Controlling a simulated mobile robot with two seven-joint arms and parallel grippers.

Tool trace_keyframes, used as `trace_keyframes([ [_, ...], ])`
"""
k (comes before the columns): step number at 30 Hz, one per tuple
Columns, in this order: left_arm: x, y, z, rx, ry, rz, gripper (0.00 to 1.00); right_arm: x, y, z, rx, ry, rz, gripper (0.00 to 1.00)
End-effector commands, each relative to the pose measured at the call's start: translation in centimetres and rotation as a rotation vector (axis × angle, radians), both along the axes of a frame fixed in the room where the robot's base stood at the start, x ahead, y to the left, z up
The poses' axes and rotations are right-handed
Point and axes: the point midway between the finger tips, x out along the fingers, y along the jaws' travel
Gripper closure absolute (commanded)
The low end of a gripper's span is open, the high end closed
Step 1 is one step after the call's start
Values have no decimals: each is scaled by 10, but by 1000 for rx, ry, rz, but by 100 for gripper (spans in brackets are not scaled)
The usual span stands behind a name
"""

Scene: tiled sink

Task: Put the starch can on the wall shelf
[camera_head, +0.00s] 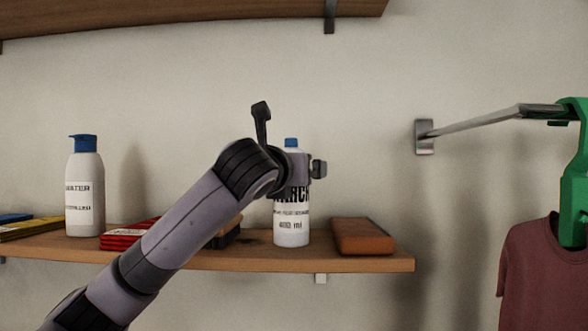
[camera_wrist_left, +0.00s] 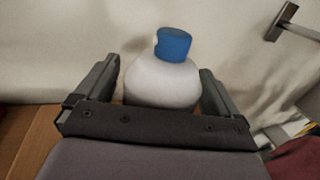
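The starch can (camera_head: 291,232) is a white bottle with a blue cap and dark lettering. It stands upright on the lower wall shelf (camera_head: 360,263). My left gripper (camera_head: 298,170) is at the can's upper half and partly covers its label. In the left wrist view the can (camera_wrist_left: 163,82) is between the two fingers of my left gripper (camera_wrist_left: 160,85), with narrow gaps seen on both sides. The fingers look open around it; contact lower down is hidden. My right gripper is in neither view.
A white water bottle (camera_head: 85,195) stands at the shelf's left, with red packets (camera_head: 125,236) and yellow packets (camera_head: 28,229) nearby. A brown block (camera_head: 362,237) lies right of the can. An upper shelf (camera_head: 180,15) is overhead; a metal rail (camera_head: 480,120) holds a shirt (camera_head: 540,275).

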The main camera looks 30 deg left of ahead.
Motion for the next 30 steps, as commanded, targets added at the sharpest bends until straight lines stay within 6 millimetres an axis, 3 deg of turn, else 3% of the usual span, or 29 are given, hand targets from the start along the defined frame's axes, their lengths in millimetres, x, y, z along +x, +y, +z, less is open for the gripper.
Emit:
trace_keyframes([
  [8,-4,-1,3,0,-1,-1,4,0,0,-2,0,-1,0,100],
  [21,-85,-25,3,1,-5,-1,4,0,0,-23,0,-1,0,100],
  [30,-114,-34,3,0,-1,-1,4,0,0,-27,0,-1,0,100],
])
